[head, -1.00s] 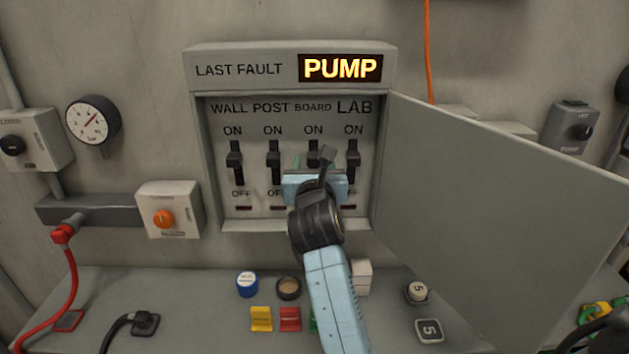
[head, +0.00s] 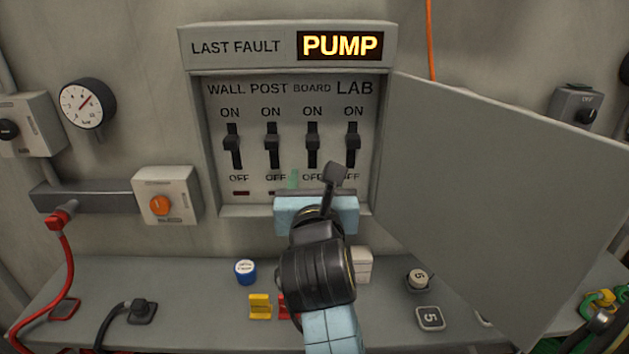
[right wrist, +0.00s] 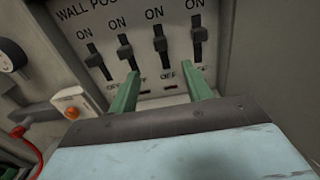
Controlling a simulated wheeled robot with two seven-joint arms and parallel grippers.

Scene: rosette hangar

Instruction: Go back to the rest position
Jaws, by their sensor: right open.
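My right gripper (head: 314,182) is in front of the lower part of the open breaker box (head: 210,150). In the right wrist view its two green fingers (right wrist: 162,88) are spread apart with nothing between them. Behind them are the switches labelled WALL (head: 232,146), POST (head: 271,148), BOARD (head: 312,146) and LAB (head: 352,142). The fingers look apart from the switch levers. In the head view my arm hides part of the box's lower edge. My left gripper is not in view.
The box's door (head: 495,190) hangs open to the right, close to my right arm. Below is a grey shelf (head: 200,300) with a blue-rimmed round item (head: 245,271), a yellow block (head: 260,306) and numbered pieces (head: 430,318). A red cable (head: 66,270) runs at left.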

